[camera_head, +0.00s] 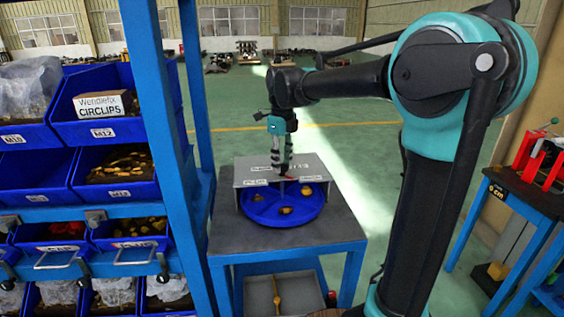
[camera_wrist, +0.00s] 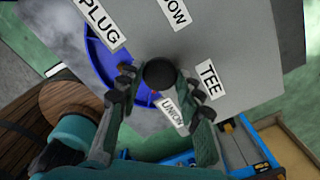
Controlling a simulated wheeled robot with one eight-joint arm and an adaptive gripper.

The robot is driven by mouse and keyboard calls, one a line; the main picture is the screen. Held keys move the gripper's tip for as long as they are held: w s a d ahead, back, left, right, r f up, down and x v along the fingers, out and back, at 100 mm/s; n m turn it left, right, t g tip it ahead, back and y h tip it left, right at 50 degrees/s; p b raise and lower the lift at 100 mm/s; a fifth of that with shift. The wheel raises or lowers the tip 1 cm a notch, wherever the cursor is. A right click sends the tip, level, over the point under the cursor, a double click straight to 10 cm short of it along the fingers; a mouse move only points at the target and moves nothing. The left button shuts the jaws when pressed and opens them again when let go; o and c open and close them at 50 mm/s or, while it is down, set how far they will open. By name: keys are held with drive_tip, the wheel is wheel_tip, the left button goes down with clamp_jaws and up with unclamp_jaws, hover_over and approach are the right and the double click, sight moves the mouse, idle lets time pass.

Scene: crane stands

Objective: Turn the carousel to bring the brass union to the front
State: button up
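The carousel is a round blue tray (camera_head: 262,221) with dividers, partly under a grey cover plate (camera_head: 312,166) on a grey table. Brass fittings show in its front part: one at left (camera_head: 257,197), one at front (camera_head: 285,210), one at right (camera_head: 306,190). They are too small to tell which is the union. My gripper (camera_head: 285,172) points down above the tray's middle. In the wrist view its fingers stand apart on either side of a round black knob (camera_wrist: 160,74); a narrow gap seems to show, contact is unclear. A UNION label (camera_wrist: 173,112) lies beside the knob.
PLUG (camera_wrist: 101,22) and TEE (camera_wrist: 210,79) labels are on the plate. A blue rack (camera_head: 148,80) with parts bins stands close at the left. Another blue table (camera_head: 522,195) with red equipment is at the right. Green floor behind is open.

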drive_tip(key=o, duration=0.4)
wheel_tip(320, 180, up, 12)
idle(0.5)
